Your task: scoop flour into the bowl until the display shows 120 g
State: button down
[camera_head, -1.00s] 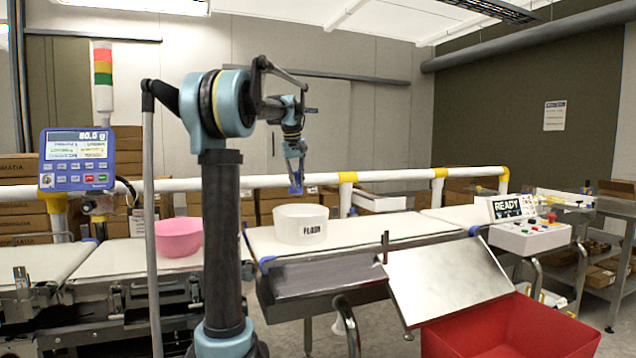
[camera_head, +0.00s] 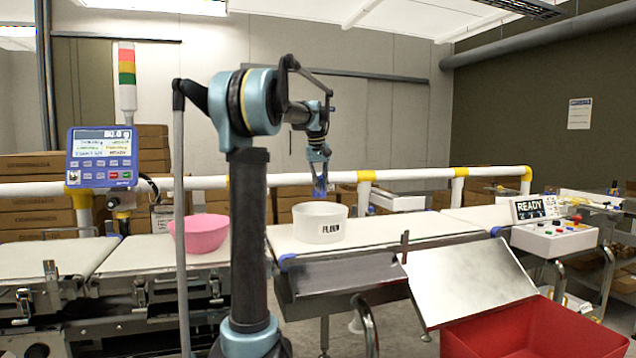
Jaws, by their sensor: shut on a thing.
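The white tub marked FLOUR (camera_head: 320,228) stands on the belt right of my arm; its contents do not show clearly. My gripper (camera_head: 319,165) is above the tub, shut on a blue scoop (camera_head: 320,187) that hangs down over the tub's rear part. Whether the scoop's tip is inside the tub or behind it I cannot tell. The pink bowl (camera_head: 198,236) stands upright on the left belt section, partly hidden by my arm. The blue display (camera_head: 102,157) above the left belt seems to read 80.0 g, somewhat blurred.
A white rail (camera_head: 420,173) runs behind the belt. A signal tower (camera_head: 127,75) stands at the left. A control box with a READY sign (camera_head: 530,208) is at the right. A tilted metal plate (camera_head: 465,280) and a red bin (camera_head: 540,330) are in front.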

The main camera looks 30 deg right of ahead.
jog(key=shift+s+a+f+x, duration=0.1)
jog(key=shift+s+a+x, duration=0.2)
jog(key=shift+x, duration=1.7)
jog(key=shift+s+a+f+x, duration=0.1)
jog(key=shift+a+x, duration=0.3)
jog(key=shift+x, duration=1.6)
jog(key=shift+s+a+f+x, duration=0.1)
jog(key=shift+s+a+x, duration=0.2)
jog(key=shift+x, duration=1.7)
jog(key=shift+r, duration=0.15)
jog(key=shift+w+d+r+v, duration=0.1)
jog(key=shift+w+d+v, duration=0.2)
jog(key=shift+v, duration=1.75)
jog(key=shift+w+d+r+v, duration=0.1)
jog(key=shift+d+v, duration=0.3)
jog(key=shift+v, duration=1.6)
jog(key=shift+w+d+r+v, duration=0.1)
jog(key=shift+w+d+v, duration=0.2)
jog(key=shift+v, duration=1.75)
jog(key=shift+f, duration=0.1)
